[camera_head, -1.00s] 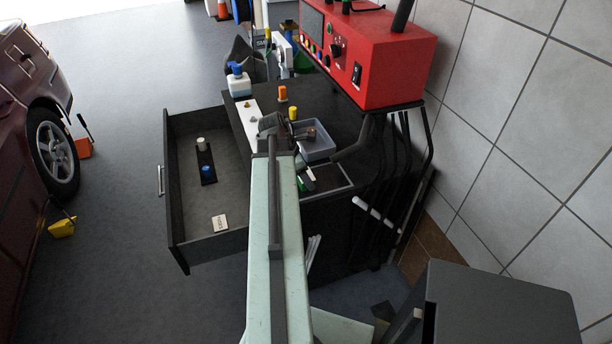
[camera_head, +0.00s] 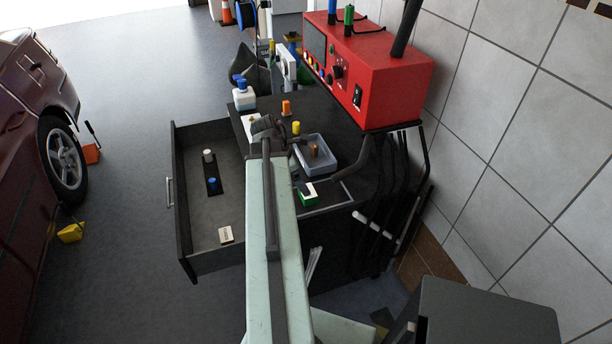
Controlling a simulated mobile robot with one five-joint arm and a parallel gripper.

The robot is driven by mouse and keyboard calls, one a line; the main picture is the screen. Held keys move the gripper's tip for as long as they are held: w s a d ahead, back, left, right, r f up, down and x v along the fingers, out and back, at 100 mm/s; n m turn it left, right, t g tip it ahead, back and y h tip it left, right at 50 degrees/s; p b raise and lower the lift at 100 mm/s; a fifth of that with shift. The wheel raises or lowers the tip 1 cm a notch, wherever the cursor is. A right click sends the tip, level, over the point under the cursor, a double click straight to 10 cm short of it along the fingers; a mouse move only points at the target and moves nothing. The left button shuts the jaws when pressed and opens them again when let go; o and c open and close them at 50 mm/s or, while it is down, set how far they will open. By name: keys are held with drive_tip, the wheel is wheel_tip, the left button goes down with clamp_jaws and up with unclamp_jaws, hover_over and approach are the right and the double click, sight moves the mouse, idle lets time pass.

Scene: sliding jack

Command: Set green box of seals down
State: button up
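A small green box (camera_head: 307,196) with a white and dark top sits near the front edge of the black cart top (camera_head: 340,188), just right of my arm. My gripper (camera_head: 268,128) is at the far end of my pale arm, over the cart top and beyond the green box, apart from it in the picture. The fingertips are small, dark and partly hidden by my own wrist, so I cannot tell whether they are open or shut. I see nothing clearly held.
A grey tray (camera_head: 326,166) with a brown item stands right of my gripper. Yellow (camera_head: 296,128) and orange (camera_head: 286,107) items stand beyond. An open drawer (camera_head: 195,240) juts left, holding a few small items. A red machine (camera_head: 385,75) stands at the back right by the tiled wall.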

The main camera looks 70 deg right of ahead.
drive_tip(key=p+v, duration=0.2)
drive_tip(key=v, duration=0.2)
drive_tip(key=shift+r, duration=0.15)
drive_tip(key=w+a+f+m+t, duration=0.2)
drive_tip(key=w+a+m+t, duration=0.15)
drive_tip(key=w+a, duration=2.3)
drive_tip(key=w+a+m+y, duration=0.1)
drive_tip(key=w+a+m, duration=0.1)
drive_tip(key=a, duration=1.2)
drive_tip(key=w+a+m+y, duration=0.1)
drive_tip(key=w+a, duration=0.3)
drive_tip(key=a, duration=0.9)
drive_tip(key=shift+w+a+m+y, duration=0.15)
drive_tip(key=shift+a+m+y, duration=0.25)
drive_tip(key=shift+m, duration=0.25)
